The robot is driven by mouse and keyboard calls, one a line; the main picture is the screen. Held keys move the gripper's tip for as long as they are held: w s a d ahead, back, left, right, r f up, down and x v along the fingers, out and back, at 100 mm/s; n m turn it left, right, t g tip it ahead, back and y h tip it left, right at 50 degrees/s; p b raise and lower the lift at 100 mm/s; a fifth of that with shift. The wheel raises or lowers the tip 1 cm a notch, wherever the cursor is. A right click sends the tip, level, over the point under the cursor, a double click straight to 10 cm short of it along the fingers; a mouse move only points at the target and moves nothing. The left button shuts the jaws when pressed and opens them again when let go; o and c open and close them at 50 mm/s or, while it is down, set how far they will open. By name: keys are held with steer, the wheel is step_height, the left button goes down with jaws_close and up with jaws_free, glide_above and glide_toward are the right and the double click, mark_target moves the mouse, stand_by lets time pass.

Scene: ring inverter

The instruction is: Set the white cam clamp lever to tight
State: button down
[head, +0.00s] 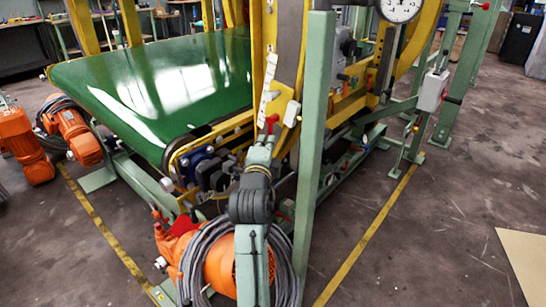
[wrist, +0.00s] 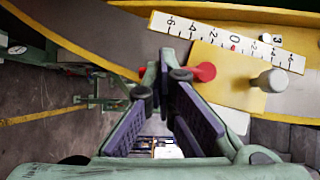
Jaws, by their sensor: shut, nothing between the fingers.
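A pale, whitish rounded knob (wrist: 272,80) stands out from a yellow plate (wrist: 226,70) at the right of the wrist view. It looks like the white cam clamp lever, and in the head view it is a small white piece (head: 292,113) on the yellow frame. Its setting cannot be told. My gripper (wrist: 172,72) is shut and empty, its fingertips left of the knob and apart from it. In the head view my gripper (head: 264,140) is just below and left of the white piece. A red knob (wrist: 203,72) is right beside the fingertips, and contact is unclear.
A white numbered scale (wrist: 230,40) lies above the plate. A green post (head: 317,130) rises right of my arm. The green belt (head: 160,85) is at left. A dial gauge (head: 399,8) is at the top. Floor at right is mostly clear.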

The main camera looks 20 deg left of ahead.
steer(key=shift+w+a+f+m+b, duration=0.15)
steer(key=shift+a+m+b, duration=0.2)
steer(key=shift+b, duration=0.4)
steer(key=shift+a, duration=0.1)
